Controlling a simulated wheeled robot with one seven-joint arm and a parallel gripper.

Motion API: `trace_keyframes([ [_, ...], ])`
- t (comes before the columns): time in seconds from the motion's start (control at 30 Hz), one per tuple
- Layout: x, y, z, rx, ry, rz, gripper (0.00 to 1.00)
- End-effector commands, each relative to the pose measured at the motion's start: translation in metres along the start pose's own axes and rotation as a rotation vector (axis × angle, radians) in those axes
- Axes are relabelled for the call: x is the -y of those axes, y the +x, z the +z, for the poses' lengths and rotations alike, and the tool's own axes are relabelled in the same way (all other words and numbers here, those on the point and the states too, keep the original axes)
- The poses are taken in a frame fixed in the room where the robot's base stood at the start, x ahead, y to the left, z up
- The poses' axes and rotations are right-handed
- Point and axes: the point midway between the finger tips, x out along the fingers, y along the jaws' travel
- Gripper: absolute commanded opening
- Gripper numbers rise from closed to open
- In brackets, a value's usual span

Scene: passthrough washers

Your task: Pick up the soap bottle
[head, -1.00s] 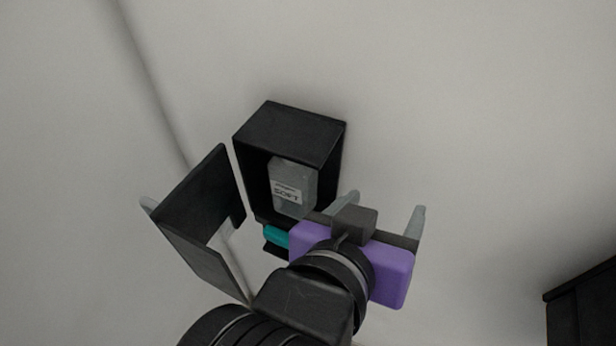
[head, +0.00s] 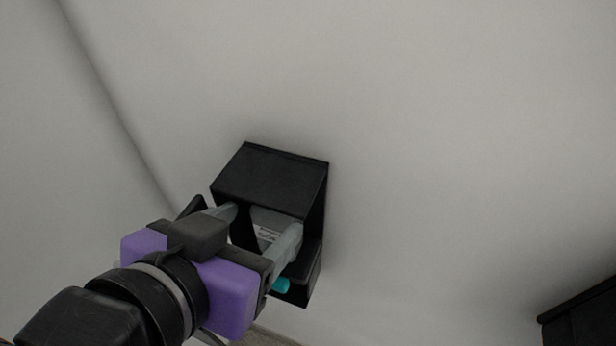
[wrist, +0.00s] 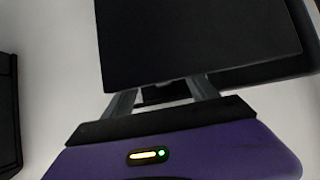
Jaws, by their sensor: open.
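The soap bottle (head: 266,229), grey with a pale label, stands inside a black wall-mounted dispenser box (head: 268,180). Only part of the bottle shows, between my gripper's fingers. My gripper (head: 262,222) is open, with its grey fingers at the front opening of the box, one on each side of the bottle in the head view. I cannot tell whether the fingers touch it. In the wrist view the black box (wrist: 195,40) fills the top, and the fingers (wrist: 165,98) reach under its edge; the bottle is hidden there.
A teal piece (head: 281,285) sits at the lower part of the box. The box's door is mostly hidden behind my gripper. A black object (head: 580,312) is at the lower right. The wall right of the box is clear.

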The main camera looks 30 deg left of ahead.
Motion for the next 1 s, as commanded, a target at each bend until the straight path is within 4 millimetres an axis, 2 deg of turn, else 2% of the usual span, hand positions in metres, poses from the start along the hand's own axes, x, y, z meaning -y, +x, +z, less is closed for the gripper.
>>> trace_keyframes([
  [0.3,0.003,0.041,0.001,0.001,-0.004,0.002,0.67],
  [0.63,0.003,0.048,0.002,-0.001,-0.001,0.000,0.65],
  [0.9,0.003,0.048,0.001,-0.001,-0.001,0.000,0.12],
  [0.97,0.003,0.048,0.001,-0.001,-0.001,0.000,0.01],
  [1.0,0.003,0.048,0.001,-0.001,-0.001,0.000,0.00],
])
